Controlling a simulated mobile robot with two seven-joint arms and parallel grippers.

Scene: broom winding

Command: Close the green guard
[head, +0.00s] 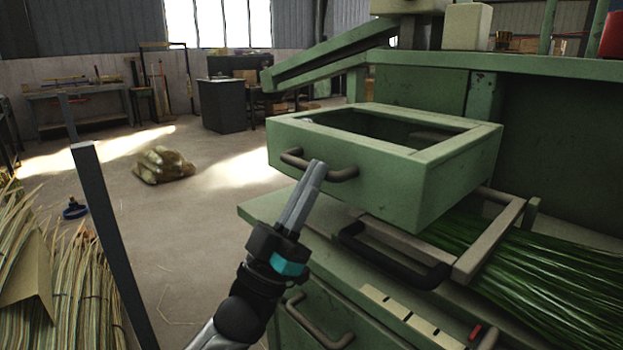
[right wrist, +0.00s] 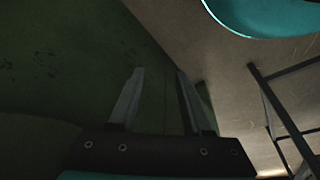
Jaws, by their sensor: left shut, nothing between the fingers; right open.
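The green guard (head: 345,178) is a hollow, box-like green frame with a brown bar handle (head: 290,157) on its front. It stands raised above the machine's bed in the head view, with a gap under it. My left gripper (head: 317,167) is shut and empty, its fingertips overlapping the middle of the handle in the picture. I cannot tell whether they touch it. My right gripper (right wrist: 158,73) is open and empty in the right wrist view, in front of a dark green surface (right wrist: 70,60). The right gripper does not show in the head view.
Below the guard are a grey frame with a black handle (head: 400,262) and green bristles (head: 540,275). A lower brown handle (head: 318,325) is on the machine front. Straw bundles (head: 70,280) lie at left.

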